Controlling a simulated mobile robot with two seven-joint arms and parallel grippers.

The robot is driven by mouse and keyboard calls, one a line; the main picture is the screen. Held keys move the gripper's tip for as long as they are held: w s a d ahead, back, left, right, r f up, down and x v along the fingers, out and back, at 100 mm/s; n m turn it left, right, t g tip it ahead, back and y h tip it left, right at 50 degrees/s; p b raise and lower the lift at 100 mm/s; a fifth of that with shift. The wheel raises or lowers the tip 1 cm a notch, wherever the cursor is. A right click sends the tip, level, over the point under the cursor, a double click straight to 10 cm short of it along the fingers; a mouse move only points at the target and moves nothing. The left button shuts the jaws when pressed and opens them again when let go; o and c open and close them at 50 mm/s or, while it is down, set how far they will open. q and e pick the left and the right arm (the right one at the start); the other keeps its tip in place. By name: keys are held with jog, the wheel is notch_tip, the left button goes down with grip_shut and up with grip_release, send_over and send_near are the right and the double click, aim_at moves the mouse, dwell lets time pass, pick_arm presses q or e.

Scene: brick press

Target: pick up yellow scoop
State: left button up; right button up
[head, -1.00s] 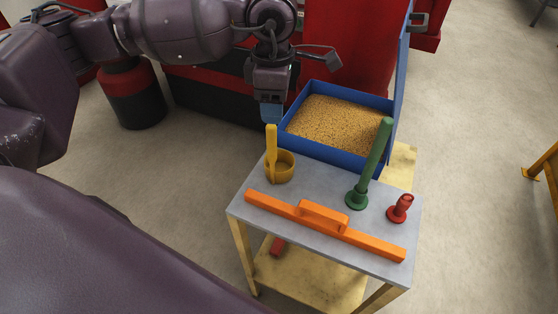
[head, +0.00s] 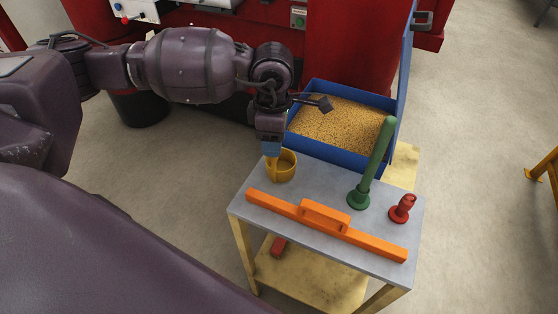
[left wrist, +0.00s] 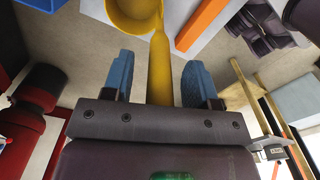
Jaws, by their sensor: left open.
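The yellow scoop (head: 284,167) stands on the grey top of the small cart (head: 240,205), at its far left corner. Its round cup sits on the surface and its handle points up. My left gripper (head: 271,152) is directly above the scoop, pointing down, and hides most of the handle in the head view. In the left wrist view the gripper's two blue fingers (left wrist: 160,80) are apart, with the scoop's handle (left wrist: 160,70) between them and the cup (left wrist: 135,12) beyond. The handle shows gaps to both fingers. My right gripper is not in view.
An orange float-like bar (head: 325,220) lies along the cart's near edge. A green tamper (head: 374,165) and a small red object (head: 403,208) stand at the right. A red object lies on the lower shelf.

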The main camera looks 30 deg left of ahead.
pick_arm(q)
jog(key=shift+c, duration=0.5)
grip_shut()
jog(key=shift+r, duration=0.1)
notch_tip(320, 180, up, 20)
jog(key=p, duration=0.1)
jog(key=c, duration=0.7)
grip_release()
grip_shut()
jog(key=shift+s, duration=0.1)
